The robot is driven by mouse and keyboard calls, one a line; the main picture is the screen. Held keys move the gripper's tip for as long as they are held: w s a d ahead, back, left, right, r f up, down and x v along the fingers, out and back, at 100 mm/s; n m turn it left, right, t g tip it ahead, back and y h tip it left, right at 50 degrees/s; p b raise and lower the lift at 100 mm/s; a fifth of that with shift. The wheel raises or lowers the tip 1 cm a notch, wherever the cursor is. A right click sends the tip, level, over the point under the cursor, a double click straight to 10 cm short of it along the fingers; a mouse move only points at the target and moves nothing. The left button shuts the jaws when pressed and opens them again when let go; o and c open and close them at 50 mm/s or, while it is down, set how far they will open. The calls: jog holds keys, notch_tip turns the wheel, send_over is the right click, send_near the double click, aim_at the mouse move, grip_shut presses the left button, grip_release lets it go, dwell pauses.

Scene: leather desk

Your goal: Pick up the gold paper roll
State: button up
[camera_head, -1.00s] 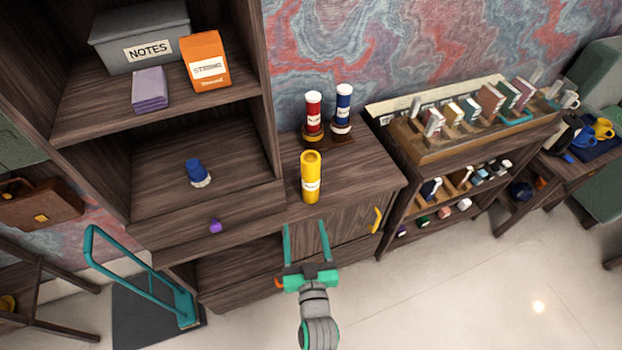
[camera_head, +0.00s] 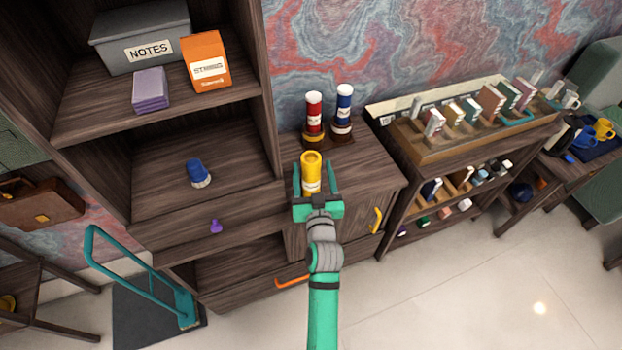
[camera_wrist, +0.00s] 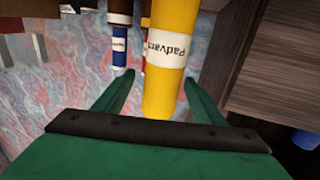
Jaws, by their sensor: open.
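The gold paper roll (camera_head: 312,171) is a yellow cylinder with a white label, standing upright on the low wooden cabinet. In the wrist view the roll (camera_wrist: 170,82) stands close in front, between the two fingers and nearer the right one in that picture. My gripper (camera_head: 313,180) is open, with one green finger on each side of the roll. The fingers (camera_wrist: 160,90) show in the wrist view too, and I see no clear contact. The roll's lower part is partly hidden by my gripper in the head view.
A sample rack (camera_head: 450,130) stands right. The cabinet top right of the roll is clear.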

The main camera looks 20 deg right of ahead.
jog(key=x, duration=0.5)
jog(key=shift+w+a+f, duration=0.1)
jog(key=shift+w, duration=0.05)
jog(key=c, duration=1.3)
jog(key=shift+o, duration=0.2)
